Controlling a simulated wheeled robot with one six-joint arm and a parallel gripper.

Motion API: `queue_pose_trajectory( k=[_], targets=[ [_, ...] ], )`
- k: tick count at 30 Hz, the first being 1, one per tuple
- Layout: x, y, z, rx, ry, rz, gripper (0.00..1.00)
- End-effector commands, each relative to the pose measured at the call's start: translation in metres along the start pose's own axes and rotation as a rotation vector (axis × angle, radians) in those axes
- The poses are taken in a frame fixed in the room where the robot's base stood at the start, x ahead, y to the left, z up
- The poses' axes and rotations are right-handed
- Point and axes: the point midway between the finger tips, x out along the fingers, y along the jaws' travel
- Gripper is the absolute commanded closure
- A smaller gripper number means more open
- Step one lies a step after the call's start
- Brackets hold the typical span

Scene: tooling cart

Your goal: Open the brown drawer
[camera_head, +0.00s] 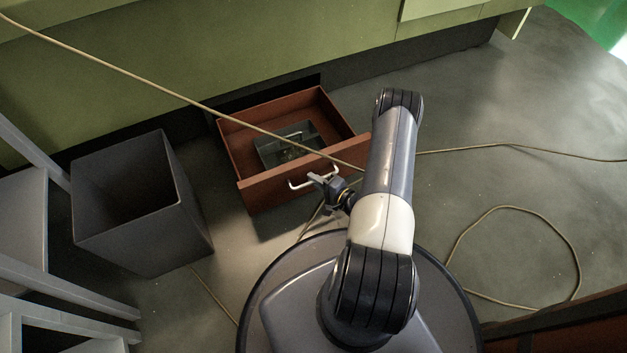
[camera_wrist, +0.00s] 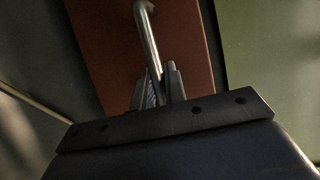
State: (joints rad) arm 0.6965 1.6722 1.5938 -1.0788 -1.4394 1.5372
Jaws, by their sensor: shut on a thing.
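The brown drawer (camera_head: 246,193) stands pulled out from the green cart (camera_head: 190,55) in the head view, and its open top shows the inside. A small grey tray (camera_head: 267,153) with something small in it sits inside. A pale bar handle (camera_head: 293,186) is on the drawer's front. My gripper (camera_head: 325,181) is at the right part of this handle. In the wrist view my gripper (camera_wrist: 157,88) is shut on the metal handle (camera_wrist: 147,40), with the brown drawer front (camera_wrist: 100,45) behind it.
A dark open bin (camera_head: 150,225) stands on the floor left of the drawer. Grey chair-like frames (camera_head: 50,290) are at the far left. A thin tan cable (camera_head: 120,69) crosses over the drawer and loops on the floor at right. Floor at right is mostly clear.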

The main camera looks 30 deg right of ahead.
Motion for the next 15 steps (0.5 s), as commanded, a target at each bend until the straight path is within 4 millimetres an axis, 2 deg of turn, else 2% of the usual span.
queue_pose_trajectory(
  k=[6, 7, 13, 15],
  targets=[
    [0.0001, 0.0007, -0.0001, 0.0, 0.0, 0.002, 1.0],
    [0.0001, 0.0008, -0.0001, 0.0, 0.0, 0.002, 0.85],
    [0.0002, 0.0004, -0.0001, 0.0, 0.0, 0.001, 0.69],
    [0.0002, 0.0003, -0.0001, 0.0, 0.0, 0.001, 0.66]
  ],
)
